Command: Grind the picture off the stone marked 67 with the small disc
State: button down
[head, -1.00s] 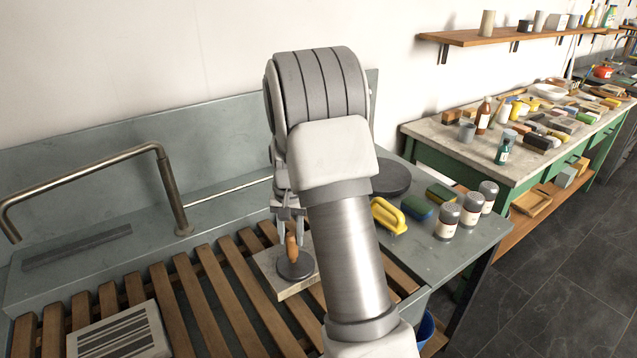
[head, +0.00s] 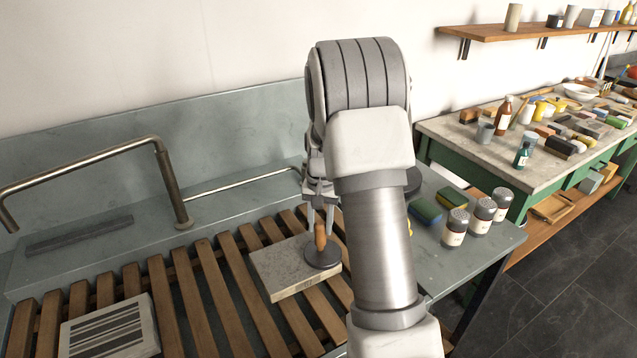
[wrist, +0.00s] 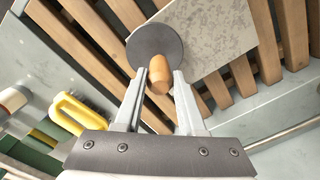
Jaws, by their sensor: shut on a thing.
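My gripper (head: 320,217) is shut on the upright wooden handle (head: 320,234) of the small dark disc (head: 323,254). The disc lies over the right end of a pale grey stone (head: 280,266) on the slatted rack. In the wrist view the disc (wrist: 146,42) overhangs the edge of the stone (wrist: 215,35), with the handle (wrist: 158,74) between my fingers (wrist: 159,82). The stone's face looks mottled grey; its front edge has a small mark I cannot read. A second stone with dark stripes (head: 108,328) lies at the front left of the rack.
The wooden slats (head: 215,290) span the sink. A bent tap (head: 165,170) stands behind at left. A yellow-handled tool (wrist: 72,112), sponges (head: 425,210) and several shakers (head: 455,227) stand on the right ledge. A cluttered bench (head: 540,140) is beyond.

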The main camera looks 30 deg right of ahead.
jog(key=r, duration=0.1)
jog(key=r+p, duration=0.1)
jog(key=r, duration=0.1)
jog(key=shift+w+d+r, duration=0.1)
jog(key=shift+w+d, duration=0.05)
jog(key=shift+d, duration=0.05)
jog(key=shift+a+r+p, duration=0.15)
jog(key=shift+r+p, duration=0.15)
jog(key=shift+p, duration=0.2)
jog(key=shift+r+p, duration=1.6)
jog(key=shift+r, duration=0.75)
